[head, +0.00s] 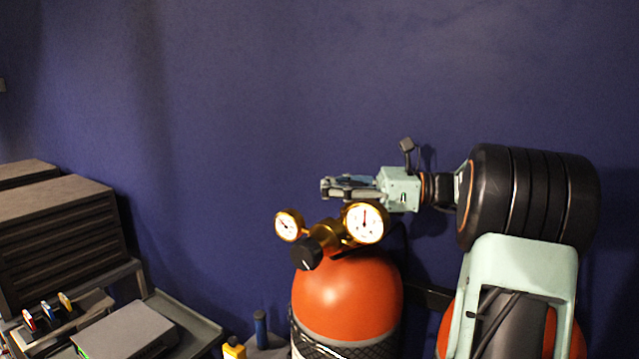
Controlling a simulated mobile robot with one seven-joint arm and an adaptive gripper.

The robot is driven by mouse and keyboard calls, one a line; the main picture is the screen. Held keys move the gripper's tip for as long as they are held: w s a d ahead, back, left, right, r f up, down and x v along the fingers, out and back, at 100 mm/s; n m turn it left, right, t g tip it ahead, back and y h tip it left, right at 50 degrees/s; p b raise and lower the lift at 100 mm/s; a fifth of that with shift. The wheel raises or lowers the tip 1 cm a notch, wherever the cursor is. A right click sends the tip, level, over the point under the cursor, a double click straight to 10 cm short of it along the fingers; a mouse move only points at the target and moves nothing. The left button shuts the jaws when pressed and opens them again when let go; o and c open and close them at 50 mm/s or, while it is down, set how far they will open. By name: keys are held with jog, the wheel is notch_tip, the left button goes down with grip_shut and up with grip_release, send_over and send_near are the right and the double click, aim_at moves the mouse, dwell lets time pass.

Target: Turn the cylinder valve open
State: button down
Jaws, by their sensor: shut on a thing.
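The orange-red gas cylinder (346,292) stands upright in the lower middle of the head view, with black netting around its lower body. On its top sits a brass regulator (327,232) with two round white-faced gauges and a black knob (306,253) at the front. My gripper (332,187) reaches in from the right, level, just above and behind the larger gauge (365,222). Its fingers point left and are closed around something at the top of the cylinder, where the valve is. The valve handle itself is mostly hidden by the fingers and the gauge.
A second orange cylinder (445,335) stands at the right, mostly behind my arm. At left are a dark drawer cabinet (62,235) and a grey box (125,331) on a bench. A blue wall (250,90) closes the back; the space above the cylinder is clear.

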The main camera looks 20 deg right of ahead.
jog(key=shift+d+g, duration=0.2)
jog(key=shift+g, duration=0.1)
dwell(0.5)
jog(key=c, duration=2.2)
grip_release()
jog(key=o, duration=0.5)
jog(key=shift+s+d, duration=0.1)
jog(key=shift+d, duration=0.2)
jog(key=shift+o, duration=0.9)
jog(key=shift+a, duration=0.2)
notch_tip(320, 180, up, 10)
